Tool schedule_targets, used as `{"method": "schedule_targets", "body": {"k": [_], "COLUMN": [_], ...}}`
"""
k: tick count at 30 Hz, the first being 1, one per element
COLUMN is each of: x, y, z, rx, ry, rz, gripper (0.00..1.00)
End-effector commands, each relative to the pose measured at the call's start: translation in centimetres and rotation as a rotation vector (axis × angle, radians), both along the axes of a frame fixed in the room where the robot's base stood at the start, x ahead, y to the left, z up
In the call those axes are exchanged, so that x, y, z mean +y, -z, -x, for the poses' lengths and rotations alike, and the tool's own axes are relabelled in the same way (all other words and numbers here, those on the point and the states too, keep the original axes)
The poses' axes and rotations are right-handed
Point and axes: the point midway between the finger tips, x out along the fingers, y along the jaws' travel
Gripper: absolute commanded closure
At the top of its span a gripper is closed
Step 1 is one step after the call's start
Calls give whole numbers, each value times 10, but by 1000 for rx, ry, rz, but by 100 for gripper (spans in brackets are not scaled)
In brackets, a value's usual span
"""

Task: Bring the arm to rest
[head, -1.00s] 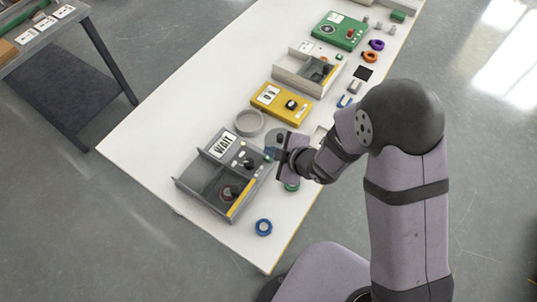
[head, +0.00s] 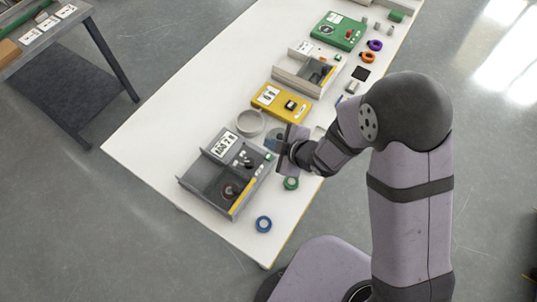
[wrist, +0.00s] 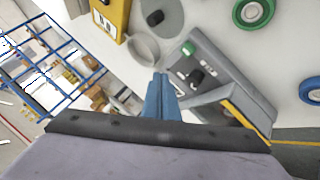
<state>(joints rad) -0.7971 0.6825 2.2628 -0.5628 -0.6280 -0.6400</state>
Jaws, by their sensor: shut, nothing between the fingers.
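My gripper (head: 272,143) is above the white table, beside the grey station (head: 207,186) with its small display. In the wrist view its blue fingers (wrist: 160,82) are together with nothing between them. The grey station also shows in the wrist view (wrist: 245,85), beyond the fingers, with a green button and dark knobs. A round grey dish (head: 251,124) stands behind the station, near the gripper. My arm hides part of the table's right side.
A yellow box (head: 284,103), a light open-topped tray (head: 290,78) and a green box (head: 338,31) stand farther back along the table (head: 165,125). A green ring (head: 291,184) and a blue ring (head: 264,224) lie near the front. The table's left strip is clear.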

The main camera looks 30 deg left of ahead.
Motion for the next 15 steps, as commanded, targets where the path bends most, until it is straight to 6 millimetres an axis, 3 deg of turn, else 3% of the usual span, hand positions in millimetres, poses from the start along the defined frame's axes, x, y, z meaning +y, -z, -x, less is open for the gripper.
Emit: {"method": "schedule_targets", "body": {"k": [12,15], "x": [0,-8], "y": [0,8], "z": [0,1], "rx": [16,67], "ry": [17,65], "rz": [-5,26], "gripper": [100,100]}}
